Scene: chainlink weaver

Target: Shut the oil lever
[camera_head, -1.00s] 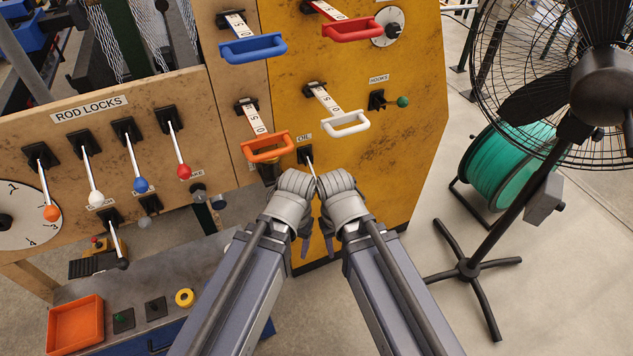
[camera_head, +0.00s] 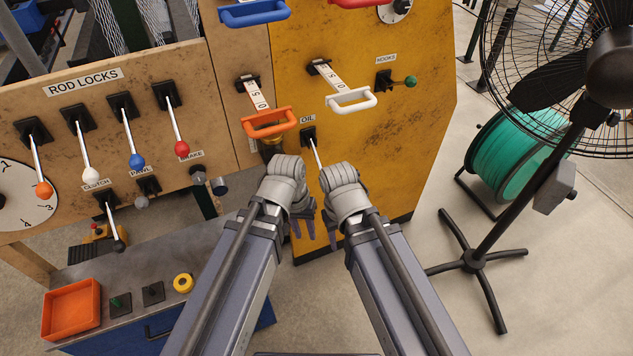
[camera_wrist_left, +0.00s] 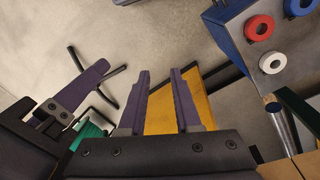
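The oil lever (camera_head: 316,152) is a thin metal rod on a black base under the OIL label of the yellow panel. The rod slants down and slightly right; its lower end is hidden behind my right wrist. My left gripper (camera_head: 304,229) is below and left of the lever, apart from it. In the left wrist view its two purple fingers (camera_wrist_left: 161,80) are spread with nothing between them. My right gripper (camera_head: 331,238) is just below the lever, its fingers mostly hidden by its wrist. Part of it shows at the left of the wrist view.
An orange handle (camera_head: 270,122) and a white handle (camera_head: 351,100) stick out above the lever. A green-knobbed hooks lever (camera_head: 410,81) is to the upper right. A black fan (camera_head: 610,80) and green hose reel (camera_head: 503,155) stand at right. A bench (camera_head: 150,265) is at lower left.

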